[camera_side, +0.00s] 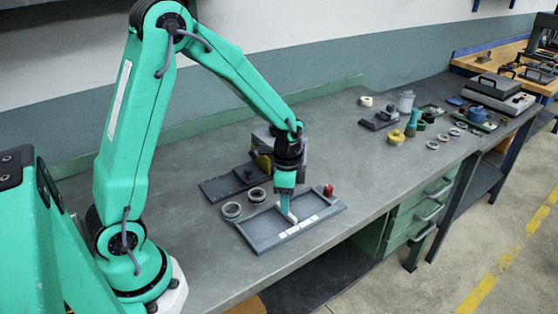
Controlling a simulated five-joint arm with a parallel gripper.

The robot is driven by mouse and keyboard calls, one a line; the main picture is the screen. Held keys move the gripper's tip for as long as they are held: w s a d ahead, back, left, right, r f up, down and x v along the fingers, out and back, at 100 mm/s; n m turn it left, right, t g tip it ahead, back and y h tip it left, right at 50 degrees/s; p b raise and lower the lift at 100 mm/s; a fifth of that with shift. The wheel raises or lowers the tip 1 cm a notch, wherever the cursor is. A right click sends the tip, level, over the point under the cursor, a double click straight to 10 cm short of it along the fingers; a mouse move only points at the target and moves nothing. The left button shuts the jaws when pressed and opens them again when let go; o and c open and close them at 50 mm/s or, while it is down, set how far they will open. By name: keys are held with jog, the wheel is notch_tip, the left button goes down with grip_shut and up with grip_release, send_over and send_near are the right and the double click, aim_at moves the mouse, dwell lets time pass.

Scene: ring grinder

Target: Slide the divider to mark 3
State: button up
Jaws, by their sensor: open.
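A shallow grey tray (262,243) lies near the front edge of the bench, with a row of white marks (300,226) along its front part. I cannot read numbers on the marks. My gripper (288,212) points down over the tray's middle, with its fingertips low and close to the marks. It is open. A pale piece at the fingertips may be the divider or a finger; I cannot tell which. The divider is not clearly visible, and my gripper hides part of the tray.
Two metal rings (232,210) sit left of the tray, near a dark flat plate (222,187). A small red object (328,190) stands at the tray's back right corner. A dark machine block (262,152) is behind my gripper. Several small parts lie farther right; the bench between is clear.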

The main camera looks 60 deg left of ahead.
aim_at(299, 210)
jog(key=shift+c, duration=0.2)
grip_shut()
jog(key=shift+w, duration=2.3)
jog(key=shift+w+r, duration=0.1)
jog(key=shift+c, duration=0.3)
grip_release()
jog(key=shift+o, duration=0.5)
